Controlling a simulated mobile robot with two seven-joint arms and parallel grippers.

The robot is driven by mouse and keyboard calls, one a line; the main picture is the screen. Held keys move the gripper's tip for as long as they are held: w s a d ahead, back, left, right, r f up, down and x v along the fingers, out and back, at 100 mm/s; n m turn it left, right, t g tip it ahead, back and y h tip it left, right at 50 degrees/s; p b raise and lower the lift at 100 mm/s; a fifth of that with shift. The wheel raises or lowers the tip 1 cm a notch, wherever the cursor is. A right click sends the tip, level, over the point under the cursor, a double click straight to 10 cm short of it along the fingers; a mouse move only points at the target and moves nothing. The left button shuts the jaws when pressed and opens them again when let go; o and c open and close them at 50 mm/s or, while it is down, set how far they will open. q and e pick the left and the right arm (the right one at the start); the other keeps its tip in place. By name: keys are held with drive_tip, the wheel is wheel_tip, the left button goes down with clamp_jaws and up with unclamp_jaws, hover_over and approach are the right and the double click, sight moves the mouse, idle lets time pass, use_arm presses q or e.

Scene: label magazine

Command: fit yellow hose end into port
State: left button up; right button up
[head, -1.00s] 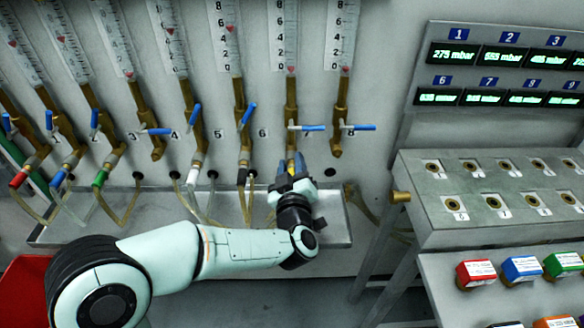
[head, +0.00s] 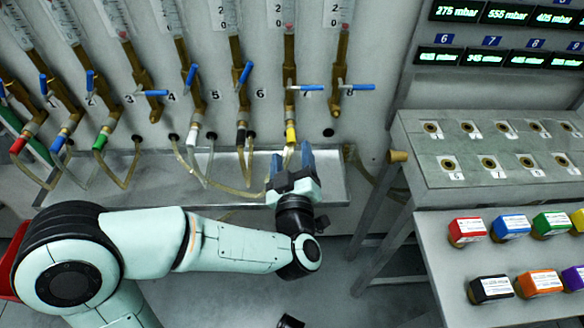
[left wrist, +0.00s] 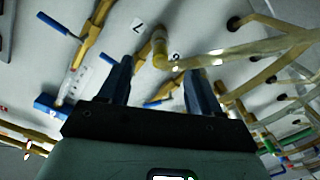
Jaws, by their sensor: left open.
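The yellow hose end (head: 291,134) is upright at the lower end of the brass pipe (head: 290,105) beside number 7. It appears to meet the pipe, with its clear hose hanging below. It also shows in the left wrist view (left wrist: 160,60), between and beyond the fingertips, with the hose running off right. My left gripper (head: 292,156) is open and empty, just below the yellow end, its blue fingers pointing up at the wall. It also shows in the left wrist view (left wrist: 157,75). How deep the end sits cannot be told. My right gripper is not in view.
A metal trough (head: 336,184) runs along the wall below the pipes. Other hoses with red, blue, green, white and black ends hang at the left. A socket panel (head: 455,145) and a shelf of coloured blocks (head: 480,268) stand at the right.

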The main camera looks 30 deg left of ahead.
use_arm(q)
drive_tip(key=v, duration=0.3)
drive_tip(key=shift+s+d, duration=0.2)
drive_tip(key=shift+s, duration=0.05)
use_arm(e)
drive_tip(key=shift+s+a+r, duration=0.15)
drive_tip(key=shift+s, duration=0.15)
